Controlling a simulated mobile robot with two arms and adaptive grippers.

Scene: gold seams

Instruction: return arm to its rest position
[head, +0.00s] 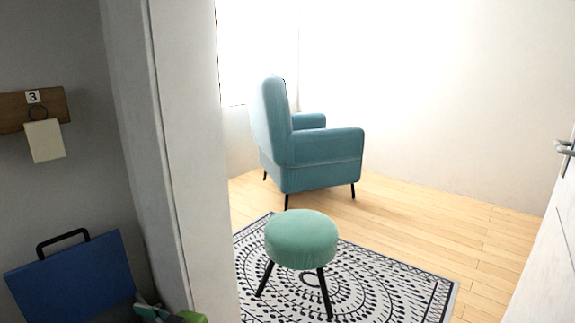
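Neither of my arms nor grippers can be made out in the head view. Small teal, dark and green shapes (190,317) show at the bottom edge, left of centre. They are cut off by the frame, and I cannot tell what they are.
A white wall edge (180,120) stands close on the left. Beside it are a blue case (70,279) and a tag (44,140) on a wooden board (12,112). Beyond are a green stool (301,238) on a patterned rug (400,290), a blue armchair (325,160) and a door (550,240).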

